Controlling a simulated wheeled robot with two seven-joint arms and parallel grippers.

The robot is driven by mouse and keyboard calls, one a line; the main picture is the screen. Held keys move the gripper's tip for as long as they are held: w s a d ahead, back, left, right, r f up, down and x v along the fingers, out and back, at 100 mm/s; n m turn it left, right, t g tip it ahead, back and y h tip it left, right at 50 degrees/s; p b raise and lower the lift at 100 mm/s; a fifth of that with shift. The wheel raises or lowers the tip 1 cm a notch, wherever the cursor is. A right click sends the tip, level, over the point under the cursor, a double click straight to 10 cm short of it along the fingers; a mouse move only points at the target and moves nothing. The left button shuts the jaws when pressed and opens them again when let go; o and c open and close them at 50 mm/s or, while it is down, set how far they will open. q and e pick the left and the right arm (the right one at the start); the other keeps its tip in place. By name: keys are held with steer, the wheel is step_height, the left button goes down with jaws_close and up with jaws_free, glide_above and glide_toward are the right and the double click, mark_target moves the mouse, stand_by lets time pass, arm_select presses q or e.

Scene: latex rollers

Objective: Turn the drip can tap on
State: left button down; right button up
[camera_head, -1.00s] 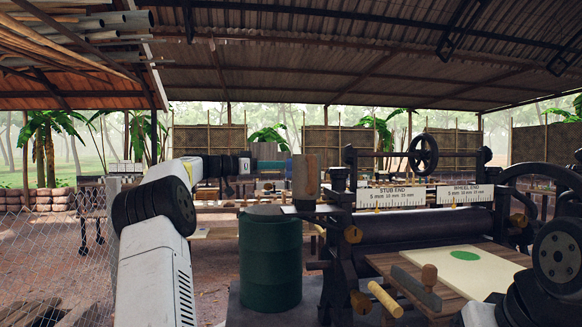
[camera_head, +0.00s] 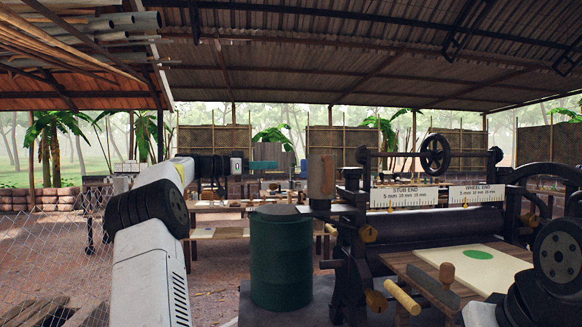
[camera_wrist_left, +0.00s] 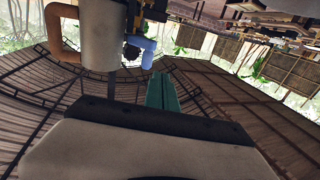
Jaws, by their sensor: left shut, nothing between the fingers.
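The drip can (camera_head: 322,176) is a brown upright cylinder at the left end of the roller machine, above the green drum. In the left wrist view a pale can (camera_wrist_left: 85,35) with an orange-brown handle fills the upper left, with a blue curved part (camera_wrist_left: 143,47) beside it that looks like the tap. My left gripper (camera_head: 276,166), with teal fingers, is shut and empty, left of the can and apart from it. In the wrist view its fingers (camera_wrist_left: 161,82) point up toward the blue part; contact cannot be made out. My right gripper is not in view.
A green drum (camera_head: 281,258) stands below the can. The roller machine (camera_head: 425,228) with its white scale plates and handwheel (camera_head: 436,154) fills the right. A mesh fence is at the left.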

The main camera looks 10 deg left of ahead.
arm_select(q)
steer(key=w+a+v, duration=0.1)
steer(key=v, duration=0.5)
steer(key=shift+s+a, duration=0.15)
steer(key=shift+a, duration=0.15)
